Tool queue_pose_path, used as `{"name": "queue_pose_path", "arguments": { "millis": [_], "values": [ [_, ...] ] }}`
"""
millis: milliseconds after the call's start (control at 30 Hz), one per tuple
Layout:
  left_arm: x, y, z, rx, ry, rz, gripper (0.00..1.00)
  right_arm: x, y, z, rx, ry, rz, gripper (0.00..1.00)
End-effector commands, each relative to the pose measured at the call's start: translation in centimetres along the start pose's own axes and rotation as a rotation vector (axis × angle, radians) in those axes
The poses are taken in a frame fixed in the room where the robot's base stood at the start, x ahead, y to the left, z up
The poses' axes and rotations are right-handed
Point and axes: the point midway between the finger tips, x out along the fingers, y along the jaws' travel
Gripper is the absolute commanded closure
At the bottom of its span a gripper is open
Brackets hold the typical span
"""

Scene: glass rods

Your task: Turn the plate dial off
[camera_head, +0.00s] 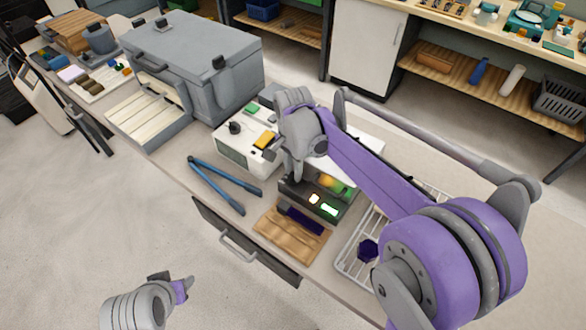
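A dark-fronted bench unit (345,208), which looks like the plate, stands on the bench with a lit green display, a small bright light and an orange-green glow. My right gripper (296,180) points down at its left front edge, and the arm hides part of the unit. I cannot make out the dial; it may be behind the gripper. The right fingers look close together, but their state is unclear. My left gripper (176,285) is low at the lower left, over the floor, away from the bench, its fingers too small to judge.
A white box (235,153) with a dark knob stands left of the unit. Blue-handled tongs (222,186), a wooden board (290,238) and a white wire rack (350,262) lie nearby. A large grey oven-like box (190,60) stands further back left.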

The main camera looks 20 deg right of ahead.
Motion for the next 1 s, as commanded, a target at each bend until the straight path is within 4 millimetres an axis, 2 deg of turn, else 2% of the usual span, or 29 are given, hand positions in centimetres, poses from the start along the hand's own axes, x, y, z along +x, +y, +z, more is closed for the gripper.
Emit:
{"name": "queue_pose_path", "arguments": {
  "millis": [33, 133, 167, 667, 1000],
  "values": [
    [0.00, 0.00, 0.00, 0.000, 0.000, 0.000, 0.50, -0.01, 0.00, 0.00, 0.000, 0.000, 0.000, 0.80],
    [0.00, 0.00, 0.00, 0.000, 0.000, 0.000, 0.50, -0.02, 0.00, 0.01, 0.000, 0.000, 0.000, 0.98],
    [0.00, 0.00, 0.00, 0.000, 0.000, 0.000, 0.50, -0.02, 0.01, 0.01, 0.000, 0.000, 0.000, 1.00],
    [0.05, 0.00, 0.05, 0.000, 0.000, 0.000, 0.50, -0.02, 0.01, 0.02, -0.036, 0.000, 0.000, 1.00],
    [0.29, 0.00, 0.29, 0.000, -0.002, 0.000, 0.50, -0.02, 0.00, 0.03, -0.252, 0.000, 0.000, 1.00]
  ]
}}
